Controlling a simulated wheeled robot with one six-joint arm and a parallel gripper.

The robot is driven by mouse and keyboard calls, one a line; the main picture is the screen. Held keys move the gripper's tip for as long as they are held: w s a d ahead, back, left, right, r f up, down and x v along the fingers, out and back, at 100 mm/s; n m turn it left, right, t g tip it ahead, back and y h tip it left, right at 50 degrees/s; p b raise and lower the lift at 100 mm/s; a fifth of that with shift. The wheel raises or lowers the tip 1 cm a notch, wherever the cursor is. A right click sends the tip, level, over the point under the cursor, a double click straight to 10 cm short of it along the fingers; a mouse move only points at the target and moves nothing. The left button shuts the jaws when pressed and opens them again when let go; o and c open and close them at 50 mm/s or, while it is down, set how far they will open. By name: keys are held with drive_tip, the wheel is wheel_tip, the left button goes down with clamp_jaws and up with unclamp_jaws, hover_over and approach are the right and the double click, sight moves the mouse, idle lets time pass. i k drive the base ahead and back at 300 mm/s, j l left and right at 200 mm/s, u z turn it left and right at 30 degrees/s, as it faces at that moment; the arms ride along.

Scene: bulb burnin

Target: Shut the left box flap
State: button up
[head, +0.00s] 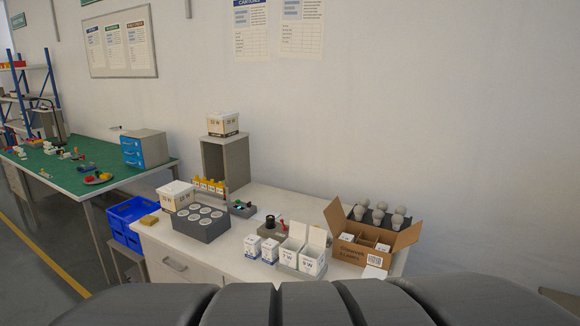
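Two small white boxes stand side by side near the front edge of the white bench: the left box (288,262) and the right box (312,267). Each has a raised white flap; the left box flap (297,232) and the right box flap (317,237) both stand upright, so both boxes look open. What is inside them is too small to tell. My gripper is not in view, so its place relative to the boxes does not show.
Two closed white boxes (252,246) and a grey block with round sockets (201,232) are to the left. A blue crate (120,216) is beyond the bench's left end.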

sight(335, 214)
drive_tip(key=i+j+z, duration=0.15)
drive_tip(key=j+z, duration=0.1)
drive_tip(key=j, duration=0.2)
drive_tip(key=k+j, duration=0.55)
drive_tip(key=j, duration=0.2)
drive_tip(key=i+l, duration=0.1)
drive_tip(key=i, duration=0.55)
drive_tip(key=i+l+u, duration=0.1)
drive_tip(key=i, duration=0.55)
drive_tip(key=i+l, duration=0.15)
drive_tip(key=i, duration=0.5)
